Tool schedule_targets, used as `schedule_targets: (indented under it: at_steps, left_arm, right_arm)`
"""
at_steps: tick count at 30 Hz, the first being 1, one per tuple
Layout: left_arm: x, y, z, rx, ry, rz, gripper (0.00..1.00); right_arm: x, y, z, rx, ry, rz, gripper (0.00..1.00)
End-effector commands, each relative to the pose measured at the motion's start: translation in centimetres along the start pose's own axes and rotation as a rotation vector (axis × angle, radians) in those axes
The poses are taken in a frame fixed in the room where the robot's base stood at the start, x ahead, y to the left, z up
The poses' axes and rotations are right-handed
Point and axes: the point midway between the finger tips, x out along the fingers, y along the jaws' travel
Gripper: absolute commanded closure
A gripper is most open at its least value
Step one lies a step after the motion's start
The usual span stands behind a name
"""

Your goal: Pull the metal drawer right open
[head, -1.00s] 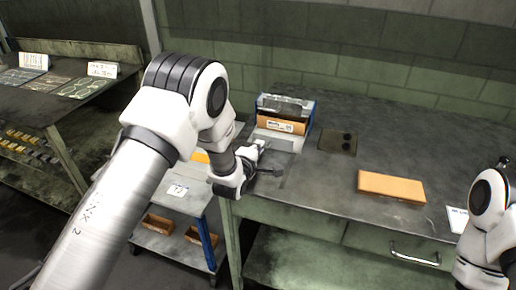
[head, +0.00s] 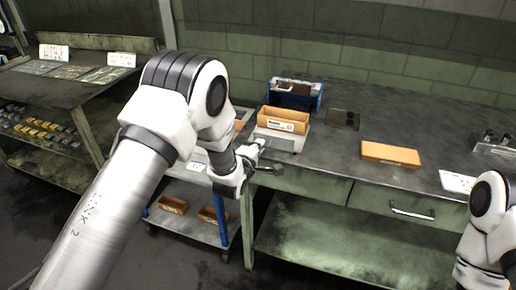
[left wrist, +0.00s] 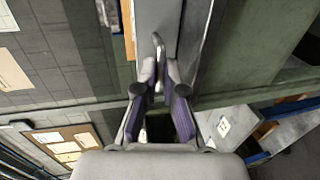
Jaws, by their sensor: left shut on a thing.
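My left gripper (head: 257,152) is at the bench's left front corner, beside a light grey metal drawer (head: 284,142). In the left wrist view its fingertips (left wrist: 157,76) are closed around a narrow metal handle (left wrist: 158,44) on a flat grey front (left wrist: 155,12). An orange box (head: 283,126) with a white label stands in or on the grey drawer; I cannot tell which. The drawer's inside is mostly hidden. My right arm shows at the right edge, but its gripper is out of view.
A blue-framed holder (head: 318,101) stands behind the orange box. A dark plate (head: 342,119), an orange block (head: 390,154) and a white sheet (head: 457,181) lie on the bench. A green bench drawer with a handle (head: 411,212) is shut. A cart (head: 187,222) stands left of the bench.

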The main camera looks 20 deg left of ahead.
Motion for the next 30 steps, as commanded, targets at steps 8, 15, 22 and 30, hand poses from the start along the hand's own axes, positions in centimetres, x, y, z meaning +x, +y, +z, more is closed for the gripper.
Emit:
schedule_targets:
  at_steps: [8, 15, 22, 30]
  left_arm:
    - [-0.1, -0.4, 0.0, 0.001, -0.001, -0.010, 0.81]
    - [-0.3, -0.3, 0.0, 0.001, 0.000, -0.008, 0.81]
    - [-4.3, -0.3, 0.0, 0.002, -0.001, -0.010, 0.81]
    - [-10.8, -0.3, 0.0, 0.002, 0.000, -0.010, 0.81]
  right_arm:
    - [0.0, 0.0, 0.0, 0.000, 0.000, 0.000, 1.00]
    - [0.0, 0.0, 0.0, 0.000, 0.000, 0.000, 1.00]
    - [0.0, 0.0, 0.0, 0.000, 0.000, 0.000, 1.00]
    - [0.0, 0.0, 0.0, 0.000, 0.000, 0.000, 1.00]
